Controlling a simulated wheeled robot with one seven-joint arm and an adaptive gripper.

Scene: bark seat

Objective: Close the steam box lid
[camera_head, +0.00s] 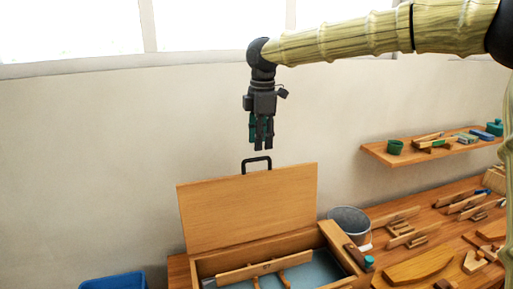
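The steam box (208,262) is an open wooden box on the bench at bottom centre. Its flat wooden lid (247,207) stands raised, tilted up, with its broad face towards me. A black handle (256,160) sits at the lid's top edge. My gripper (263,147) points down just above the handle in the picture; I see no clear contact with it. Its dark fingers look close together, and I cannot tell whether they are open or shut. Nothing shows held between them. Inside the box, wooden pieces (262,269) lie over a blue-grey bottom.
A metal bucket (349,220) stands right of the lid. Wooden pieces and tools crowd the bench (425,222) at right. A wall shelf (376,152) holds cups and small items. A blue bin (113,282) is at lower left. The wall area left of the lid is clear.

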